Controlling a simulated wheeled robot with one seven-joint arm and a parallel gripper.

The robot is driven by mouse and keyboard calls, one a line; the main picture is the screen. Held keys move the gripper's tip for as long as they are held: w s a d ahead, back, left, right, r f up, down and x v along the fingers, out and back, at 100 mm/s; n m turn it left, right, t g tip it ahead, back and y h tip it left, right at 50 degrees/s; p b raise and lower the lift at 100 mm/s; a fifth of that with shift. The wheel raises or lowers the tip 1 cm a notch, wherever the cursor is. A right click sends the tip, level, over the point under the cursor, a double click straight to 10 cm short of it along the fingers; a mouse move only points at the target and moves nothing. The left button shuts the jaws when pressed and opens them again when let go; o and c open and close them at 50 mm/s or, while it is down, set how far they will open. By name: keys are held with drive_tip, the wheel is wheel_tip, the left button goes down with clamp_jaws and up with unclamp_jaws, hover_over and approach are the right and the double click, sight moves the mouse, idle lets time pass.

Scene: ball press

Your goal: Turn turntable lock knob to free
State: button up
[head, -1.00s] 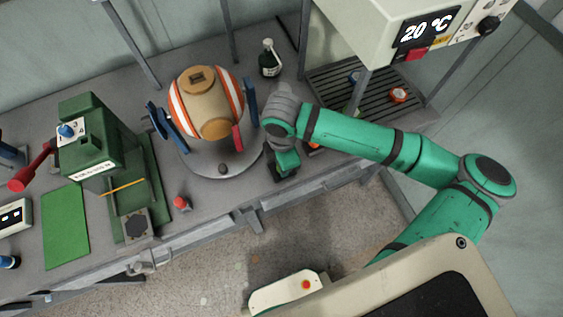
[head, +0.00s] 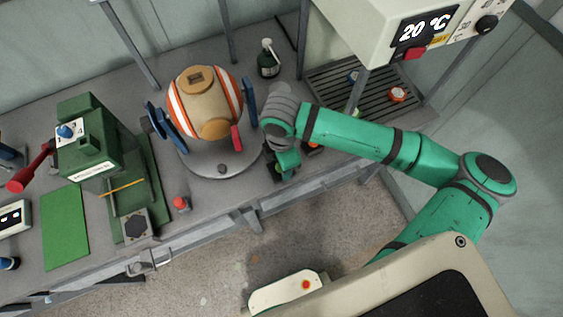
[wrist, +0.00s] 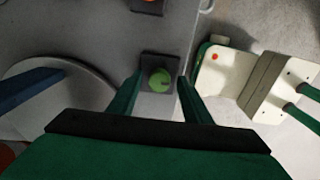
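The lock knob (wrist: 161,80) is a round green knob on a dark square plate (wrist: 158,62), at the bench edge in the wrist view. My gripper (wrist: 160,90) is open, with one green finger on each side of the knob. I cannot tell whether the fingers touch it. In the head view my gripper (head: 281,172) points down at the bench's front edge and mostly hides the knob. The round grey turntable (head: 222,166) is to its left and carries an orange-and-white striped barrel (head: 209,103) between blue supports. The turntable's rim also shows in the wrist view (wrist: 95,91).
A red button (head: 181,203) stands left of the turntable, near the bench edge. A green press (head: 92,140) is further left. A dark bottle (head: 268,60) stands behind. A slatted tray (head: 345,83) lies at right under the temperature display (head: 425,27).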

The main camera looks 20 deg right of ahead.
wheel_tip(320, 180, up, 11)
idle(0.6)
drive_tip(key=shift+s+f, duration=0.1)
drive_tip(key=shift+f, duration=0.05)
